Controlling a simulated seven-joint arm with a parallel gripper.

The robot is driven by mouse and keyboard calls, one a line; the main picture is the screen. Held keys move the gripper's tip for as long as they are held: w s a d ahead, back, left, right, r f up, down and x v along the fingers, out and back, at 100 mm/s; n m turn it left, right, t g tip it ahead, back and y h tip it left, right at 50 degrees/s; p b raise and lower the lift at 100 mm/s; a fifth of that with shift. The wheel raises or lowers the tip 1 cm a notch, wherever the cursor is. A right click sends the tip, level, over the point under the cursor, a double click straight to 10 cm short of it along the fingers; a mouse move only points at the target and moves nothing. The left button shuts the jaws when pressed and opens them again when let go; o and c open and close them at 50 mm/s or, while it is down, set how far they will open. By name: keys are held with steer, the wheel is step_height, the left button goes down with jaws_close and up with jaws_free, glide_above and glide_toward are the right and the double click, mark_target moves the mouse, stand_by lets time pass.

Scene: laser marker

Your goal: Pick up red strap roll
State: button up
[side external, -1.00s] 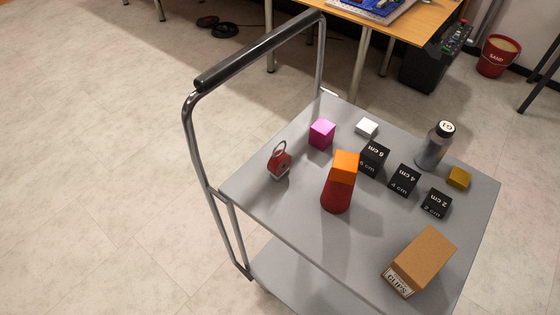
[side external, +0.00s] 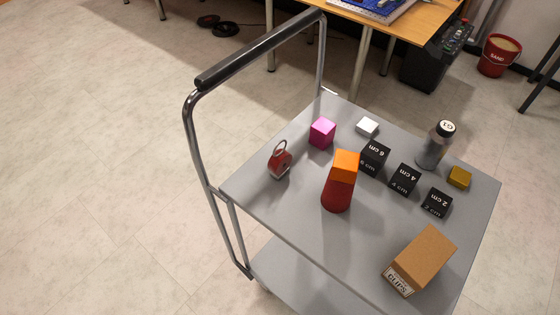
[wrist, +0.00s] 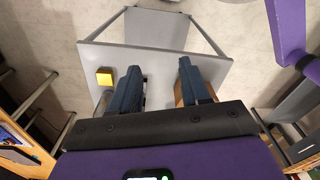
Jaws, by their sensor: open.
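A small red item with a grey loop on top, seemingly the red strap roll (side external: 280,164), stands near the left edge of the grey cart top in the side view. A larger red tapered piece (side external: 336,195) with an orange block (side external: 345,165) on it stands to its right. My gripper (wrist: 159,67) is open in the wrist view, with nothing between its two dark blue fingers. The gripper does not show in the side view. I cannot make out the strap roll in the wrist view.
The cart top (side external: 290,215) also holds a pink cube (side external: 322,132), white block (side external: 367,127), several black marked cubes (side external: 403,179), grey bottle (side external: 434,150), yellow block (side external: 459,177) and brown clips box (side external: 425,258). The cart handle (side external: 260,50) rises at the left.

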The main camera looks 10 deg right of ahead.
steer(key=w+a+n+g+y, duration=0.1)
steer(key=w+a+n+g, duration=0.3)
steer(key=a, duration=0.6)
steer(key=n+y, duration=0.5)
steer(key=y, duration=0.6)
glide_toward(282, 141)
steer(key=shift+g, duration=0.3)
steer(key=shift+w+x, duration=0.1)
steer(key=shift+x, duration=2.15)
steer(key=shift+w+x, duration=0.15)
steer(key=shift+x, duration=2.05)
steer(key=shift+f, duration=0.1)
jaws_close()
